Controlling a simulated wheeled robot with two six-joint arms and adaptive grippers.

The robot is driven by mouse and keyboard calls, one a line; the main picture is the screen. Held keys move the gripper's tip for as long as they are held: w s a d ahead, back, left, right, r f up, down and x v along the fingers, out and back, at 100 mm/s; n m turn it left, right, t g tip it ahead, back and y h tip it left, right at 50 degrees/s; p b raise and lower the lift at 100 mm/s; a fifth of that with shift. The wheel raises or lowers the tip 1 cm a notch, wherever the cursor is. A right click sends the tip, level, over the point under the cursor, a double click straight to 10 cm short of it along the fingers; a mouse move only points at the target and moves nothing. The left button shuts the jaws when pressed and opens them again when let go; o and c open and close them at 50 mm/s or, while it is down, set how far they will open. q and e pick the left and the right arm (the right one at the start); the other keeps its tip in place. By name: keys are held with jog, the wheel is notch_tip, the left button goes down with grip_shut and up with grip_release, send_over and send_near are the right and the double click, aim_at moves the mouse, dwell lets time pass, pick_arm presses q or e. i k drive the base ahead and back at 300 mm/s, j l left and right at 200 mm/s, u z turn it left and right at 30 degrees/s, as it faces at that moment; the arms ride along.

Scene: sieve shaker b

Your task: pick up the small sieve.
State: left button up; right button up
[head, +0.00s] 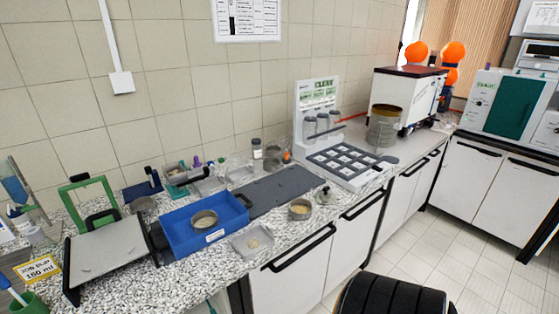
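A small round sieve-like pan (204,220) with a metal rim and tan content sits inside the blue tray (185,238) on the counter. A second small round metal pan (300,209) stands on the counter to the right, near the front edge. A larger, taller brass-coloured sieve stack (384,125) stands farther right, by the white machine. I cannot tell for certain which small round one is the task's sieve. Neither of my grippers shows in this view.
A clear shallow dish (252,241) lies between the two pans. A dark mat (277,190) lies behind them. A white rack (345,160) stands right. A black ribbed object (395,297) is at the bottom edge.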

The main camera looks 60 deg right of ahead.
aim_at(299, 208)
jog(key=z, duration=1.9)
